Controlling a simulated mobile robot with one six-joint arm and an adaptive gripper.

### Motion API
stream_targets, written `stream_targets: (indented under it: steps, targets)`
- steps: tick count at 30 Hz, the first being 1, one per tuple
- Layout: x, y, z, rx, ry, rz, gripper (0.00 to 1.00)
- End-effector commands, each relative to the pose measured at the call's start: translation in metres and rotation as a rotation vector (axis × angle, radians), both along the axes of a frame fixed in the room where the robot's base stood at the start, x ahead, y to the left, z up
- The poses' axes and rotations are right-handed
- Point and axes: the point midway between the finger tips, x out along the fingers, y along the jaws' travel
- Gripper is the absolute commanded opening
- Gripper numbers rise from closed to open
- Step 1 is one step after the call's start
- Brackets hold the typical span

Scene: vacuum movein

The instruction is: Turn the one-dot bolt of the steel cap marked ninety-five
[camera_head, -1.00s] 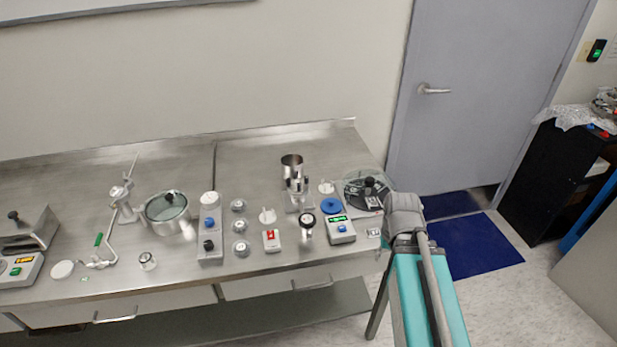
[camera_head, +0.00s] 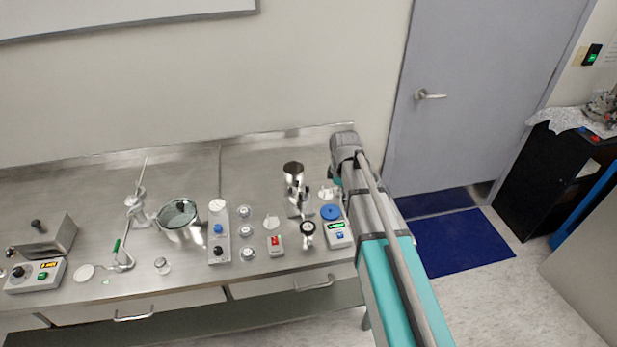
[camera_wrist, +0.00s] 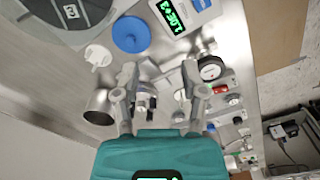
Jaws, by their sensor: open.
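In the head view, small round steel caps stand in a column on the steel bench: the far cap (camera_head: 244,212), the middle cap (camera_head: 246,229) and the near cap (camera_head: 248,254). Their marks and any dotted bolts are too small to read, so I cannot tell which is marked ninety-five. My gripper (camera_wrist: 160,74) is open in the wrist view, with nothing clearly held between its fingers. It is above the right part of the bench, to the right of the caps and apart from them. In the head view my arm mostly hides it.
Near my gripper are a steel cup (camera_head: 293,170), a blue round lid (camera_head: 331,212), a display unit (camera_head: 339,234) and a dial gauge (camera_head: 307,229). A block with knobs (camera_head: 218,233) stands left of the caps. A red-switch box (camera_head: 275,244) stands right of them.

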Motion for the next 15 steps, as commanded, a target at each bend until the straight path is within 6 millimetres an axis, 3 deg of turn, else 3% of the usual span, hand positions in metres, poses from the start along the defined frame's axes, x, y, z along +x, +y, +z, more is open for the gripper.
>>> stream_targets:
  steps: [1, 6, 15]
  targets:
    - [0.017, 0.014, 0.017, 0.0, 0.0, 0.086, 0.55]
    - [0.051, 0.051, 0.042, 0.0, 0.0, 0.391, 0.55]
    - [0.086, 0.101, 0.07, 0.0, 0.0, 0.775, 0.55]
